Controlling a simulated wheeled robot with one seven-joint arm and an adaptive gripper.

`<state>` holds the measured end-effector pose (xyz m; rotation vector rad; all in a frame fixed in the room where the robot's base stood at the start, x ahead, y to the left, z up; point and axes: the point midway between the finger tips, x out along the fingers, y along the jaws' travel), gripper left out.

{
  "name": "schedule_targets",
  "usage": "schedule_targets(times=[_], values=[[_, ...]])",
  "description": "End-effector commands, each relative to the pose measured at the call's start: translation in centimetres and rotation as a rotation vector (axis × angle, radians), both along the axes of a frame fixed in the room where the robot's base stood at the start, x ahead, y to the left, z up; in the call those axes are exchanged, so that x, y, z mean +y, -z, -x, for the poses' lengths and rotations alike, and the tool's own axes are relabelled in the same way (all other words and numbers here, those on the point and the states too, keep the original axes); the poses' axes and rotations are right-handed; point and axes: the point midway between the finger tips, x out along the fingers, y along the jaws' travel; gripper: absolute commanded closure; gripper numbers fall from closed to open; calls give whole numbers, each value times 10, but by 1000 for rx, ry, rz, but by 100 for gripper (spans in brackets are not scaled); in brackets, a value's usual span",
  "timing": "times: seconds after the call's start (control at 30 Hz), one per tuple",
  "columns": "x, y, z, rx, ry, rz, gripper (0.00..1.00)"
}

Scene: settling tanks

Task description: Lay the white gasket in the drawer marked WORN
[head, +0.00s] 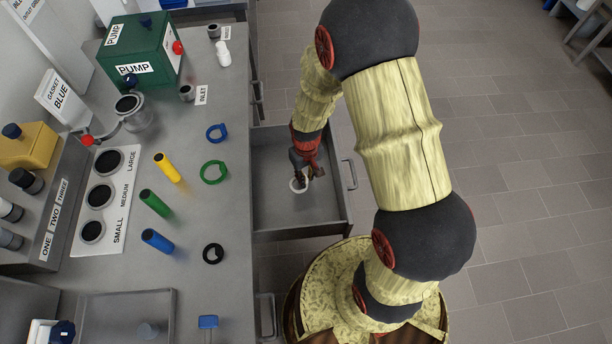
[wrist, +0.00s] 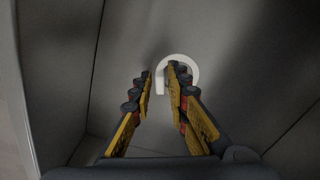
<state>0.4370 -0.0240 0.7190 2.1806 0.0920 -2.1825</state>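The white gasket (head: 298,185) is a small ring within the open grey drawer (head: 278,213), seemingly flat on its floor. My gripper (head: 308,172) reaches down into the drawer right at the gasket. In the wrist view my gripper (wrist: 160,76) has its fingers apart. The left side of the white gasket (wrist: 159,88) shows in the gap between them, and the right finger covers part of the ring. I cannot tell whether a finger touches it. The drawer floor (wrist: 225,30) looks otherwise bare in the wrist view. No WORN label is readable in either view.
The grey bench (head: 190,265) left of the drawer holds blue (head: 216,133), green (head: 213,172) and black (head: 213,253) rings, coloured pegs and a green pump box (head: 140,50). The drawer walls stand close around my gripper. Other drawer handles show along the bench front.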

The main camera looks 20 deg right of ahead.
Motion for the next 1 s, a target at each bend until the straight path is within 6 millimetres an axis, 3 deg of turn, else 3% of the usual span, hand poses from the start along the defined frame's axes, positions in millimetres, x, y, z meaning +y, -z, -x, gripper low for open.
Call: schedule_targets(times=[0.13, 0.53, 1.0], values=[[0, 0, 0, 0, 0, 0, 73], [0, -10, -1, -2, 0, 0, 73], [0, -99, -1, -3, 0, 1, 73]])
